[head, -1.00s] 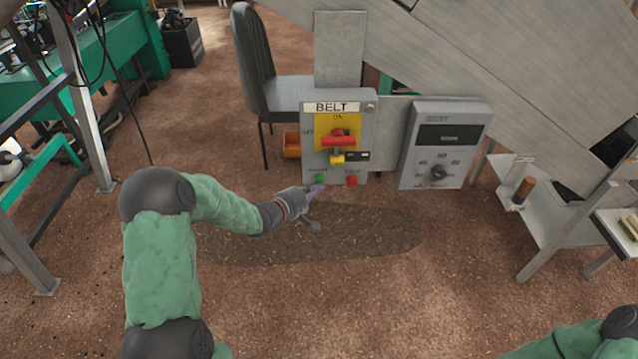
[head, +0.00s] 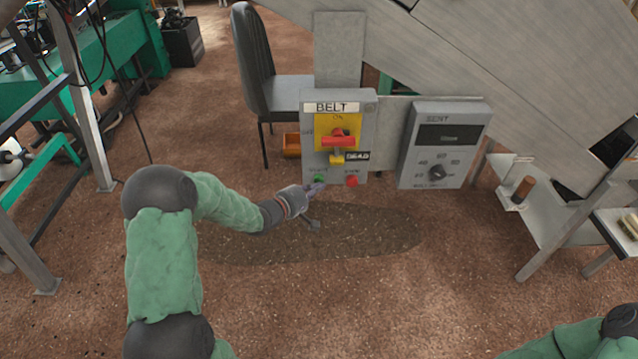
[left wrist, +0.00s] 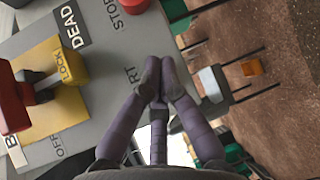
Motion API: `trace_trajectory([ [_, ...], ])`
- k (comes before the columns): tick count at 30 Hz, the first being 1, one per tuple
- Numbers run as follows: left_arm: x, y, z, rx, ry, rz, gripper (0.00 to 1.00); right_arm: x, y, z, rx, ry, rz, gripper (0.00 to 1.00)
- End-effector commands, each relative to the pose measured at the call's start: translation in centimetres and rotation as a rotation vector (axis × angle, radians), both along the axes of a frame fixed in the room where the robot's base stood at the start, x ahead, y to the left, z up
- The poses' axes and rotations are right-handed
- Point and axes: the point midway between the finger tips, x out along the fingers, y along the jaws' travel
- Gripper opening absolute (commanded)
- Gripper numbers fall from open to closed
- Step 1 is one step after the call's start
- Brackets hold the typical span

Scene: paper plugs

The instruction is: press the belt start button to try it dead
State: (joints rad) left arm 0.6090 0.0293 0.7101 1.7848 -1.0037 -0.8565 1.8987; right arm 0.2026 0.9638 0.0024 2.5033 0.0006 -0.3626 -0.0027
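The grey BELT box (head: 368,120) faces me, with a red switch handle (head: 338,141) lying level on a yellow plate and a yellow lock (head: 337,159) with a DEAD tag (head: 357,156) below it. The green start button (head: 319,180) is at the lower left, the red stop button (head: 352,181) to its right. My left gripper (head: 318,188) is at the green button, its fingertips together and empty. In the left wrist view the fingertips (left wrist: 160,75) cover the button beside the letters RT; contact cannot be told. My right gripper is out of view.
A grey panel with a dial (head: 438,172) stands right of the box. A black chair (head: 255,65) and an orange bin (head: 291,145) are behind left. A metal stand (head: 545,235) is at the right. The floor in front is clear.

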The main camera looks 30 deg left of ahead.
Motion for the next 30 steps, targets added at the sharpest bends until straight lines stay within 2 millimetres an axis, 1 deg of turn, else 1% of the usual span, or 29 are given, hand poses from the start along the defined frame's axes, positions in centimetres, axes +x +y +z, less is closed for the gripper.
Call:
trace_trajectory([
  [10,-1.3,-0.8,0.1,-0.001,-0.001,0.001,0.00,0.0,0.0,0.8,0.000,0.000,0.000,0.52],
  [22,-1.6,-1.0,0.0,0.000,0.000,0.000,0.00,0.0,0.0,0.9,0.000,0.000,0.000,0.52],
  [30,-3.5,-2.1,0.1,-0.001,0.001,0.001,0.00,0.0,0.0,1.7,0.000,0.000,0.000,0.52],
])
